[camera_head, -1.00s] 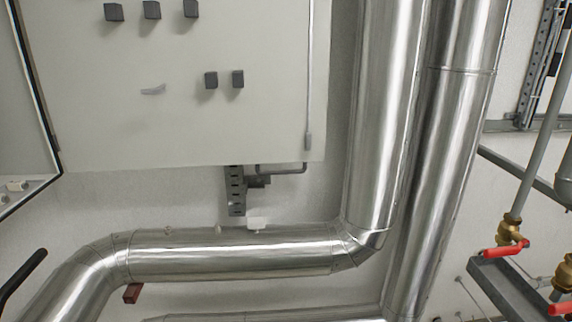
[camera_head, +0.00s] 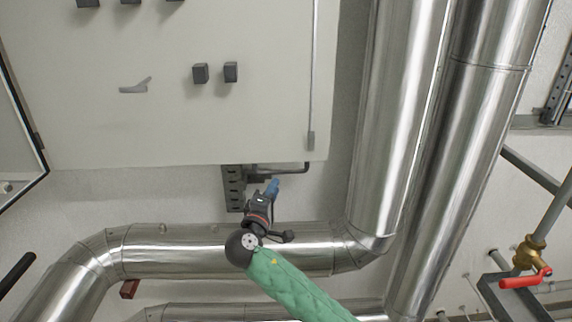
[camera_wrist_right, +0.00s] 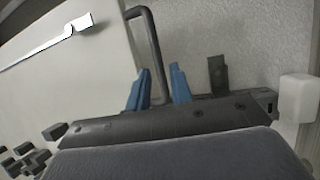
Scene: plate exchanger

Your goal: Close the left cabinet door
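A pale grey cabinet front (camera_head: 230,120) with black knobs fills the upper left of the head view. At its left edge stands a black-edged door or panel (camera_head: 22,165), angled away from the front and cut off by the picture edge; I cannot tell for sure that it is the left door. My right gripper (camera_head: 272,187) is below the cabinet's lower right part, pointing up. In the right wrist view its two blue fingers (camera_wrist_right: 160,88) are apart, with nothing clearly held. A dark bent pipe (camera_wrist_right: 152,45) shows between or behind them.
Large silver pipes (camera_head: 400,120) rise right of the cabinet, and another (camera_head: 180,250) runs below it. A slotted bracket (camera_head: 233,188) is beside my right gripper. A red-handled valve (camera_head: 526,279) is at the lower right. A black bar (camera_head: 16,273) shows at lower left.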

